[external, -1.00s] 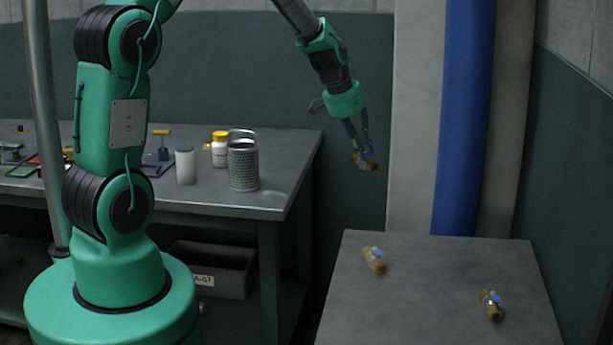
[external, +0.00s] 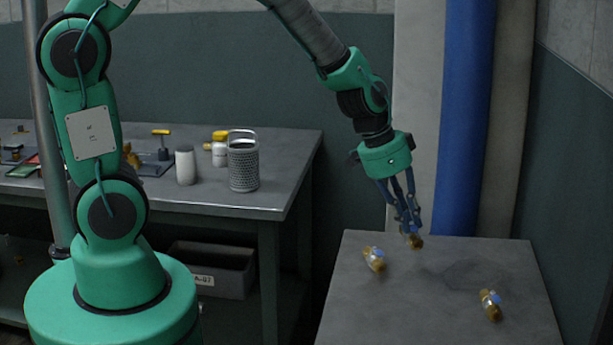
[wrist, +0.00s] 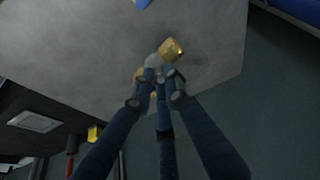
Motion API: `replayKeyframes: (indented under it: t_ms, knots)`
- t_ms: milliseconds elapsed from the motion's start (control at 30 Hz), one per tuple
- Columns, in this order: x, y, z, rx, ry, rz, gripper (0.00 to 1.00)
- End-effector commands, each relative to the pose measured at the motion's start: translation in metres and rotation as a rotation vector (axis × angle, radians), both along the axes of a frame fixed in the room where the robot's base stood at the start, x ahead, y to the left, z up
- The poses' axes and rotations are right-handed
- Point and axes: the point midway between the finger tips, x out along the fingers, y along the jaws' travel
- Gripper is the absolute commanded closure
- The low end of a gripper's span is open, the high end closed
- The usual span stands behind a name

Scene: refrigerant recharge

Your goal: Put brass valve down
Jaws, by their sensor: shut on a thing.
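My gripper (external: 407,222) is shut on a brass valve (external: 413,240) and holds it low near the back edge of the grey table (external: 440,320). I cannot tell whether the held valve touches the tabletop. In the wrist view the held valve (wrist: 171,49) shows its brass end beyond the fingers (wrist: 160,80), which hide part of it. A second brass valve (external: 375,262) with a blue handle lies on the table to the left of the gripper. A third brass valve (external: 491,307) with a blue handle lies near the right front.
A workbench (external: 285,190) at the left holds a perforated metal basket (external: 243,168), a white cylinder (external: 185,167), a yellow-capped bottle (external: 220,153) and small tools. Blue and pale pipes stand behind the grey table.

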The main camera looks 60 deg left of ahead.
Motion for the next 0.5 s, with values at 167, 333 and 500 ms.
replayKeyframes:
  t_ms: [167, 333, 500]
  knots:
    - [-0.044, -0.043, -0.008, 0.001, 0.003, -0.08, 1.0]
    - [-0.086, -0.076, -0.015, 0.003, 0.005, -0.152, 1.0]
    - [-0.13, -0.103, -0.024, 0.006, 0.006, -0.222, 1.0]
